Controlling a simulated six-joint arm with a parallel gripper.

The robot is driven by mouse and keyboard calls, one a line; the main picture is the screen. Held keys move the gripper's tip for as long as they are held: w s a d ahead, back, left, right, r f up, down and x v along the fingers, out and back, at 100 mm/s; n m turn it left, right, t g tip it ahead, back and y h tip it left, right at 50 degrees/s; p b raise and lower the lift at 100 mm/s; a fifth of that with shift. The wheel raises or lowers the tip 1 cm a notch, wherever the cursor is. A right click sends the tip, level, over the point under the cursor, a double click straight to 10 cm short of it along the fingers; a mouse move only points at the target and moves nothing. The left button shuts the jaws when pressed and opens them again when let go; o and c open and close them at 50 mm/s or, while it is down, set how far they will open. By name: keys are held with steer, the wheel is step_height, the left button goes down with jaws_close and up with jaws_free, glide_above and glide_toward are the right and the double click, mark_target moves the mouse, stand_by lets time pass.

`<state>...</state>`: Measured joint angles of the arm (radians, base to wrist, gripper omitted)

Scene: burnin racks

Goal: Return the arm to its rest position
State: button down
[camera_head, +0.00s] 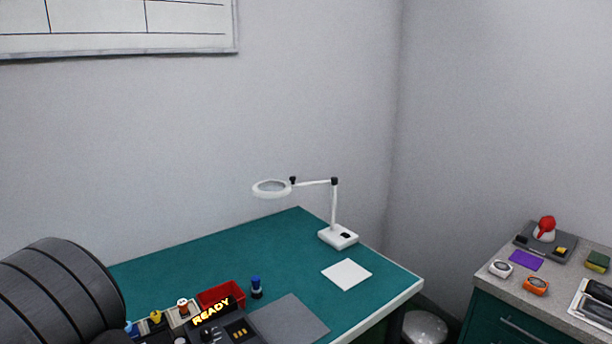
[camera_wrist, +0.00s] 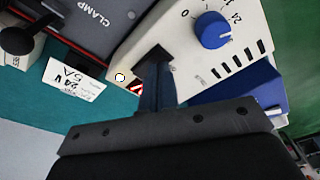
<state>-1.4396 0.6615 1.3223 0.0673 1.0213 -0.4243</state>
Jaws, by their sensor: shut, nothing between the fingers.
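My gripper (camera_wrist: 157,62) shows in the wrist view with its dark fingers shut together and nothing between them. The fingertips are over or beside a cream-coloured unit (camera_wrist: 184,60) with a blue dial marked 0 and 24. I cannot tell whether they touch it. The gripper's dark body fills the bottom of that view. The gripper cannot be made out in the head view.
A grey unit marked CLAMP (camera_wrist: 100,28) and a white label (camera_wrist: 70,80) lie close to the fingers. In the head view, the green bench (camera_head: 190,260) carries a magnifier lamp (camera_head: 338,238), a red bin (camera_head: 222,295) and a READY display (camera_head: 211,311).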

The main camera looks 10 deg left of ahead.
steer(key=d+r+m, duration=0.3)
steer(key=r+m, duration=0.2)
steer(key=r, duration=0.5)
steer(key=d+r+m+y, duration=0.1)
steer(key=d+r+m, duration=0.2)
steer(key=r+m, duration=0.3)
steer(key=shift+w+r+t+y, duration=0.2)
steer(key=shift+r+t+y, duration=0.1)
steer(key=shift+r, duration=1.85)
